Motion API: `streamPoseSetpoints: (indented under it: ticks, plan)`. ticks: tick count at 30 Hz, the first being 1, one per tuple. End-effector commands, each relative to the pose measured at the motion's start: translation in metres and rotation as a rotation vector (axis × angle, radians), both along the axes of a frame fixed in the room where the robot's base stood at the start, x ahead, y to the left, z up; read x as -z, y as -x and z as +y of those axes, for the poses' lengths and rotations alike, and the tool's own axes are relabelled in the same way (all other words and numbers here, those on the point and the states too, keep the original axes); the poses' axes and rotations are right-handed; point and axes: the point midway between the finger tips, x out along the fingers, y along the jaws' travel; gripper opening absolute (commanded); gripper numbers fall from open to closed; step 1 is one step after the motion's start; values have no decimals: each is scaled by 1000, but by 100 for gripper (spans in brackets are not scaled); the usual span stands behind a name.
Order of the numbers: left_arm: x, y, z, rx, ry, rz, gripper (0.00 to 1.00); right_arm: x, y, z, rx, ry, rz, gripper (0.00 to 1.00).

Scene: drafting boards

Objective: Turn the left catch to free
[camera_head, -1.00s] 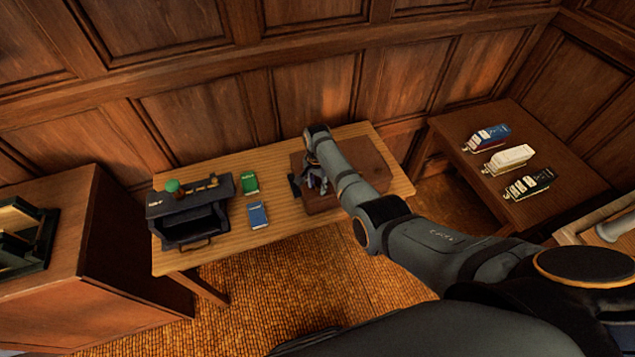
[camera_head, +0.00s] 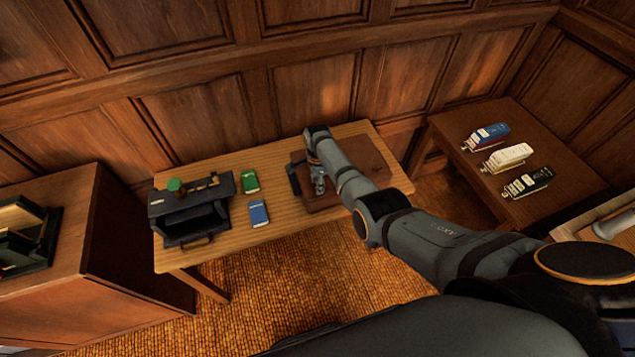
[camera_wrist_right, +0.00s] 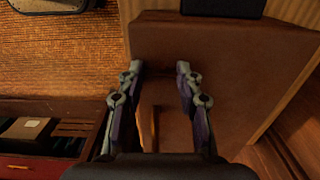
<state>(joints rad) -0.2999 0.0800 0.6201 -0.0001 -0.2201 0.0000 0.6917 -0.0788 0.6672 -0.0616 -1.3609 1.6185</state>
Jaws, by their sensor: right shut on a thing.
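A brown flat board or case (camera_head: 372,165) lies on the right half of the wooden table. A small black part (camera_head: 293,180) sits at its left edge. My right gripper (camera_head: 319,186) points down over the left part of the brown case. In the right wrist view, the gripper's fingers (camera_wrist_right: 160,70) stand apart in front of the brown surface (camera_wrist_right: 240,65). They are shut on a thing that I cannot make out. No catch can be clearly told; the arm and gripper cover part of the case. My left gripper is not in view.
A black open box (camera_head: 190,212) with a green knob stands at the table's left end. Green (camera_head: 250,181) and blue (camera_head: 258,213) small books lie beside it. A side table (camera_head: 555,145) at right holds blue, white and black packs. The table's front middle is clear.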

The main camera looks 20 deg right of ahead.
Motion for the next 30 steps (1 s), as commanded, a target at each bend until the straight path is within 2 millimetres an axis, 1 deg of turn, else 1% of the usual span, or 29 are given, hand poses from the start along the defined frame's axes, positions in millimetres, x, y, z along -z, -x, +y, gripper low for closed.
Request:
streamPoseSetpoints:
  ticks: [13,14,18,19,27,30]
  plan:
    - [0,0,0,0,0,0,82,-1,-1,0,10,1,-2,4]
    - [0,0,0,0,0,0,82,-1,-1,0,10,1,-2,38]
    - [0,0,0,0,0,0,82,0,-1,0,9,1,-2,57]
    - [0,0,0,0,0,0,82,0,-1,0,9,0,-1,58]
    - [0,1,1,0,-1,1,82,0,0,0,9,0,-1,58]
    - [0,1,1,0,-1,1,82,-5,-1,0,8,0,-3,58]
